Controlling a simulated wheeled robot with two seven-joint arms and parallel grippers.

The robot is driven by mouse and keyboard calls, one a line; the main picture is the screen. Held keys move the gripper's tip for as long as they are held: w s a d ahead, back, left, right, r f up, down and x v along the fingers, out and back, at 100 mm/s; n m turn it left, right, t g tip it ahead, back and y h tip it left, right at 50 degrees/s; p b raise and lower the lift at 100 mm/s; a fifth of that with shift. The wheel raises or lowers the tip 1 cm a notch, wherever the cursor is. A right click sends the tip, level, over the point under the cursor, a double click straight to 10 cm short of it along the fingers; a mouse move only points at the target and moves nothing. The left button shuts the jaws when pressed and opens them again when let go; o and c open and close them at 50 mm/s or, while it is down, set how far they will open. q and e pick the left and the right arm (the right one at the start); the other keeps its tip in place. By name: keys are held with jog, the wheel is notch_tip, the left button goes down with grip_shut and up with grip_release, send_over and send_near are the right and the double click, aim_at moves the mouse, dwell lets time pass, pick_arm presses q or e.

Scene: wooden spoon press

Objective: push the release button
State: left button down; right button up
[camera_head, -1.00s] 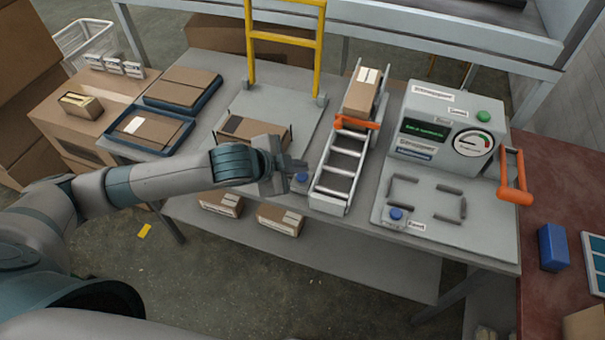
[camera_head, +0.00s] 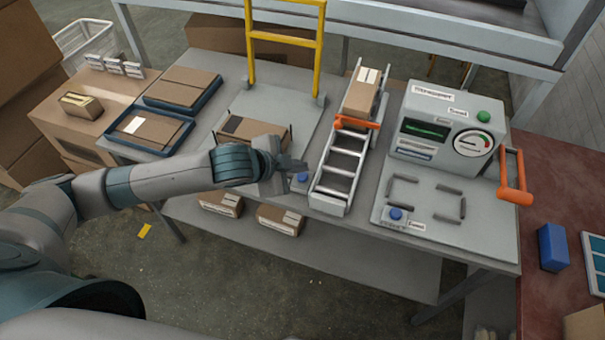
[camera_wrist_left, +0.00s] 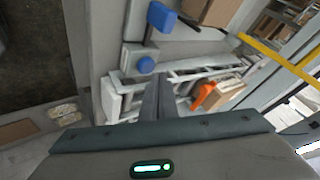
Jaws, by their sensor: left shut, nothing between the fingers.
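A blue button (camera_head: 302,177) sits on the table beside the lower left end of a sloped roller ramp (camera_head: 335,190). A round blue button also shows in the left wrist view (camera_wrist_left: 146,65), left of the fingertips. My left gripper (camera_head: 298,164) is shut and empty, close by the button in the head view; whether it touches is unclear. An orange gate (camera_head: 357,122) crosses the ramp, and a brown box (camera_head: 362,92) rests behind it on the upper part. Another blue button (camera_head: 396,214) is on the grey press machine's base (camera_head: 450,232). My right gripper is not in view.
The press (camera_head: 445,130) has a green button, a dial and an orange handle (camera_head: 514,178). Blue trays (camera_head: 150,143) lie at the left. A yellow frame (camera_head: 285,38) stands behind.

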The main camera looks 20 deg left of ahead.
aim_at(299, 179)
pick_arm(q)
jog(key=shift+f, duration=0.35)
jog(key=shift+f, duration=0.6)
dwell(1.1)
jog(key=shift+r, duration=0.1)
jog(key=shift+r+p, duration=0.9)
jog(key=shift+p, duration=0.35)
notch_tip(299, 179, up, 5)
jog(key=p, duration=0.5)
jog(key=shift+p, duration=0.35)
jog(key=shift+s+d, duration=0.1)
dwell(0.4)
